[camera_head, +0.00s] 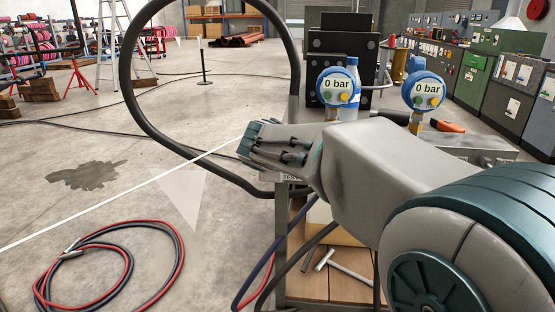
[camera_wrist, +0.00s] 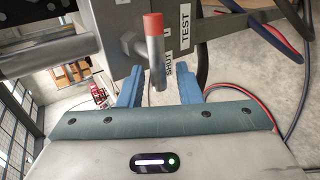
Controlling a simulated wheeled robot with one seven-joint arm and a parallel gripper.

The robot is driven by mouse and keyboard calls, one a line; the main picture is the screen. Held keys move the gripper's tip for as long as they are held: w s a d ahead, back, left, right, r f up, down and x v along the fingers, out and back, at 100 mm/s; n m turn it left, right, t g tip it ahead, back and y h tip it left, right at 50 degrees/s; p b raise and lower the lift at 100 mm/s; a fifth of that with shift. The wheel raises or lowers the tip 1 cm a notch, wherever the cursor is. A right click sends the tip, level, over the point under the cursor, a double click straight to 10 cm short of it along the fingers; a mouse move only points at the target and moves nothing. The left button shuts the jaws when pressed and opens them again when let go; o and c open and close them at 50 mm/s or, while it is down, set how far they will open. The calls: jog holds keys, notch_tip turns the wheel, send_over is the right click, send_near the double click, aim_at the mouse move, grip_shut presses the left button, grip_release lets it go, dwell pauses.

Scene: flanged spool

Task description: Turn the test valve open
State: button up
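The test valve's lever (camera_wrist: 158,66) is a grey metal bar with a red end, standing out from a grey block (camera_wrist: 95,22) in the wrist view. A white label reading TEST (camera_wrist: 185,28) and one reading SHUT (camera_wrist: 169,66) are beside it. My gripper (camera_wrist: 162,78) is open, with one blue finger on each side of the lever's bare grey end. There are visible gaps on both sides, and I see no contact. In the head view my gripper (camera_head: 262,145) is at the left of the bench, and my arm hides the valve.
Two blue gauges, left (camera_head: 338,86) and right (camera_head: 423,91), both read 0 bar. A thick black hose (camera_head: 127,75) loops at the left of the bench. Red and black hoses (camera_head: 110,243) lie coiled on the floor. A bottle (camera_head: 351,75) stands behind the left gauge.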

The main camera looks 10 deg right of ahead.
jog(key=p+v, duration=0.4)
jog(key=v, duration=0.9)
jog(key=shift+s+r, duration=0.15)
jog(key=shift+s, duration=0.15)
